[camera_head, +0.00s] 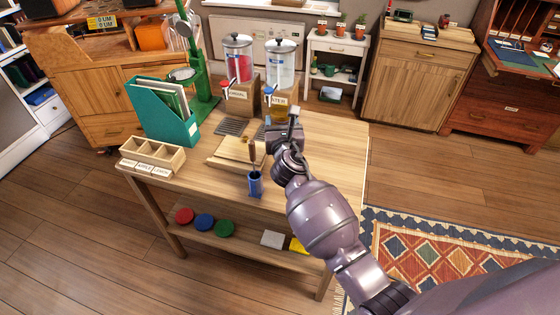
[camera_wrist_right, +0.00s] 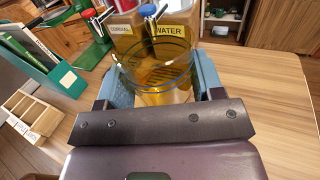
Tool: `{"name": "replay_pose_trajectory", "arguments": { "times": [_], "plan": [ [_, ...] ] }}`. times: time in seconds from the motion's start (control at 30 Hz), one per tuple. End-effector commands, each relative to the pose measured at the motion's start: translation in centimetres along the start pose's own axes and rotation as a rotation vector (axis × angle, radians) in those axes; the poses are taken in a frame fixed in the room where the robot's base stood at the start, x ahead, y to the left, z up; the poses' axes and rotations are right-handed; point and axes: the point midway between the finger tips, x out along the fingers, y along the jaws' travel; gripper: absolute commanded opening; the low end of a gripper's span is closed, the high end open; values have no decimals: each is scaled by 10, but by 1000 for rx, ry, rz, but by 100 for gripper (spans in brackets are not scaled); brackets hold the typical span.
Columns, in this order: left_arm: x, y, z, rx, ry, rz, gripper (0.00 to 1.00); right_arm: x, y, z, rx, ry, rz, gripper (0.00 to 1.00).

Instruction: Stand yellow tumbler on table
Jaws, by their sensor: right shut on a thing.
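In the head view the tumbler (camera_head: 279,114) shows just beyond my right gripper (camera_head: 288,126), in front of the WATER dispenser. It looks roughly upright. Its base is hidden, so I cannot tell whether it touches the wooden table (camera_head: 335,148). My left gripper is in neither view.
The red CORDIAL dispenser (camera_head: 238,65) and the WATER dispenser (camera_head: 282,65) stand at the table's back. A teal file holder (camera_head: 165,115) stands left. The table's right side is clear.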

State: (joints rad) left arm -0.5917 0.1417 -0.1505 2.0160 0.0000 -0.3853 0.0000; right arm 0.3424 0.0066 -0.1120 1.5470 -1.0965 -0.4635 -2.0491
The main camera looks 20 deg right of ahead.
Motion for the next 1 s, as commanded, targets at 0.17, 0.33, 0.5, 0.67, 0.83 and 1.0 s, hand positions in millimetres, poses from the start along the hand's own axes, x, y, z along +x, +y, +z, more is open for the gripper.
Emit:
{"name": "replay_pose_trajectory", "arguments": {
  "times": [0.17,0.33,0.5,0.67,0.83,1.0],
  "plan": [
    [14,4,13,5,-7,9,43,-1,0,-51,0,11,0,32],
    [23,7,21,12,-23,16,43,-1,0,-80,0,10,0,32],
    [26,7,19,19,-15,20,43,0,0,-88,1,2,0,32],
    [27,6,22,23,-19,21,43,0,0,-91,0,-2,0,32],
    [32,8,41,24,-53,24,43,0,0,-115,-1,6,0,32],
    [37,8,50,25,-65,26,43,-1,0,-134,-1,7,0,32]
  ]
}}
